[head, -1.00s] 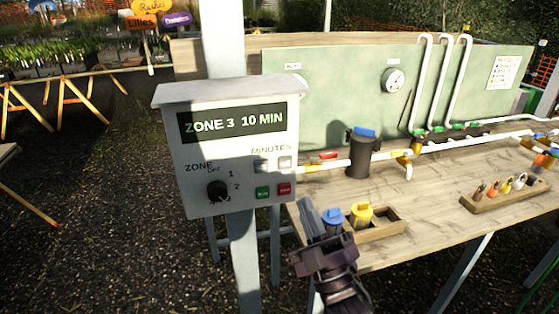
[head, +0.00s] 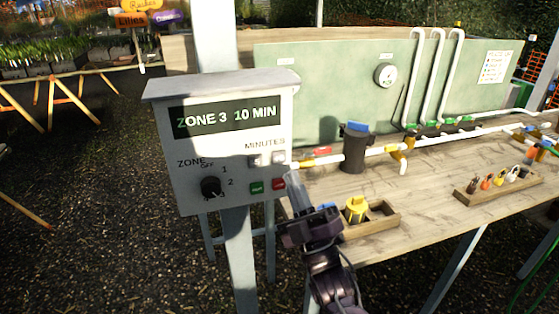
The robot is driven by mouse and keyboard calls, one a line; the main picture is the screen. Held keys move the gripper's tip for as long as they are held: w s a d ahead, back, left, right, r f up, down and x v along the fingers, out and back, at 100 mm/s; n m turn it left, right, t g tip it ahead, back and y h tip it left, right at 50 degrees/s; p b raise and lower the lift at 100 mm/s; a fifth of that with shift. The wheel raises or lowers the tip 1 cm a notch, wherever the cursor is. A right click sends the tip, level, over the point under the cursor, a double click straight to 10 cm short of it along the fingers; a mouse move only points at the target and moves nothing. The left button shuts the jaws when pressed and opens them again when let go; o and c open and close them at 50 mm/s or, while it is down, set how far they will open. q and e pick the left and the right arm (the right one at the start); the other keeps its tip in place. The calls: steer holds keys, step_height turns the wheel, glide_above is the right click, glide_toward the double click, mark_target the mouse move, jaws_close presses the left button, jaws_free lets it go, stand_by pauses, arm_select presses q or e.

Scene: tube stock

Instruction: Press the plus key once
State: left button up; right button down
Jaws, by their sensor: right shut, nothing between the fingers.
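A grey control box (head: 225,190) on a post has a display (head: 225,117) reading "ZONE 3 10 MIN". Under the word MINUTES are two small pale keys, a left one (head: 255,160) and a right one (head: 279,157); their signs are too small to read, so I cannot tell which is plus. Below them are a green button (head: 257,187) and a red button (head: 279,184). My right gripper (head: 293,180) is shut and empty, its tips just right of the red button and below the right key. I cannot tell whether it touches the box. My left gripper is not in view.
A zone knob (head: 211,187) sits at the box's lower left. A wooden bench (head: 425,180) behind my right gripper bears a dark filter (head: 355,148), white pipes, a wooden tray (head: 384,218) with a yellow-capped part (head: 356,208), and a rack (head: 497,187) of small fittings.

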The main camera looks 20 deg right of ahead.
steer(key=shift+w+a+b, duration=0.1)
steer(key=shift+w+b, duration=0.35)
steer(key=shift+w, duration=1.65)
steer(key=shift+w, duration=0.15)
stand_by(0.3)
steer(key=shift+w, duration=0.25)
steer(key=shift+w, duration=0.35)
stand_by(0.6)
steer(key=shift+s, duration=0.8)
steer(key=s+p, duration=0.1)
steer(key=s, duration=0.4)
stand_by(0.5)
